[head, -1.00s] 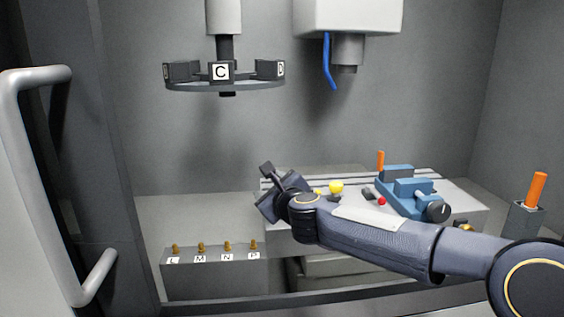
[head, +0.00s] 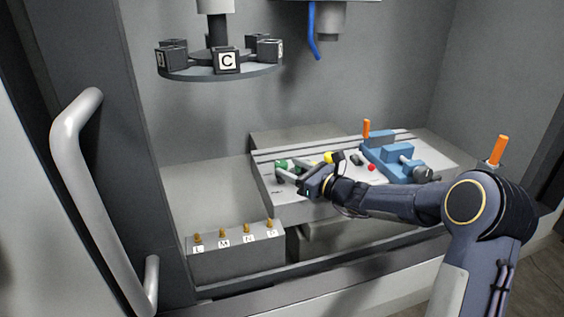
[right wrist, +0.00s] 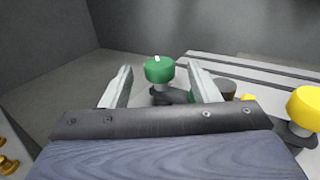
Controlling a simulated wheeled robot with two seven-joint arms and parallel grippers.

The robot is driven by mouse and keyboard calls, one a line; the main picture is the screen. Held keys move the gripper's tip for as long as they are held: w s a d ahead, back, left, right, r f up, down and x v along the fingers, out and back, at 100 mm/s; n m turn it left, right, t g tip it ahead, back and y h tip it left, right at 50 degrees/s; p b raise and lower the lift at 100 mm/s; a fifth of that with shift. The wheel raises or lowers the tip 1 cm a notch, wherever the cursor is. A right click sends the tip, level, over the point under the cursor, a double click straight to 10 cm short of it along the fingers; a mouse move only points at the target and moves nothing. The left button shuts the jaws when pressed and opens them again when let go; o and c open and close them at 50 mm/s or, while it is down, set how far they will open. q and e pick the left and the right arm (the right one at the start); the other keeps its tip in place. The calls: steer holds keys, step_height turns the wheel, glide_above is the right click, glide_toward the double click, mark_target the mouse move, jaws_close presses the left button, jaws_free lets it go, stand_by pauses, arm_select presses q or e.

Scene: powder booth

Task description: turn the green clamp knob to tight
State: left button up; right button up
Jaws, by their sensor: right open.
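The green clamp knob (head: 282,164) is at the left end of the grey slotted table. In the right wrist view the green knob (right wrist: 159,70) stands upright on a stem, with a small white mark on its top edge. My right gripper (head: 287,175) is open beside the knob. In the right wrist view its two fingers (right wrist: 160,82) are spread to either side of the knob, which appears between them and just beyond. I cannot tell whether a finger touches it. My left gripper does not show.
A yellow knob (right wrist: 306,105) is close on the right of my right gripper. A red knob (head: 371,168) and a blue vise (head: 400,160) lie further right. A grey block with brass pegs (head: 235,262) stands front left. A carousel (head: 222,68) hangs above.

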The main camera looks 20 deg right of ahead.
mark_target(285, 166)
steer(key=shift+x, duration=1.95)
steer(key=c, duration=1)
steer(key=shift+o, duration=0.2)
steer(key=m+t+h+b, duration=0.2)
steer(key=h+b, duration=0.1)
steer(key=b, duration=0.8)
steer(key=shift+f+m+h, duration=0.1)
steer(key=shift+m+h, duration=0.2)
steer(key=shift+h, duration=0.1)
steer(key=shift+b, duration=0.6)
steer(key=shift+r, duration=0.25)
